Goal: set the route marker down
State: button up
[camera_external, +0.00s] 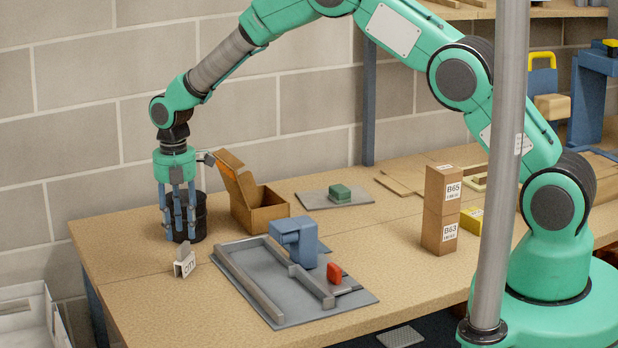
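A small white card lettered "CITY" (185,267) stands on the table near its left front edge, with a grey piece (183,249) at its top. It is the likeliest route marker, but I cannot be sure. My gripper (180,235) points straight down just behind and left of the card, its blue fingers apart. I see nothing held between them. A black cylindrical cup (199,224) is right behind the fingers and partly hidden by them. I cannot tell whether the fingers touch it.
A grey tray (237,258) with bars, a blue block (298,240) and a red piece (334,272) lies to the right. An open cardboard box (262,211) stands behind it. Stacked boxes (440,210) and a grey pole (501,170) stand further right. The table's left front corner is clear.

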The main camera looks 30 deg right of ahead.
notch_tip(320, 180, up, 7)
jog(key=shift+f, duration=0.15)
dwell(0.8)
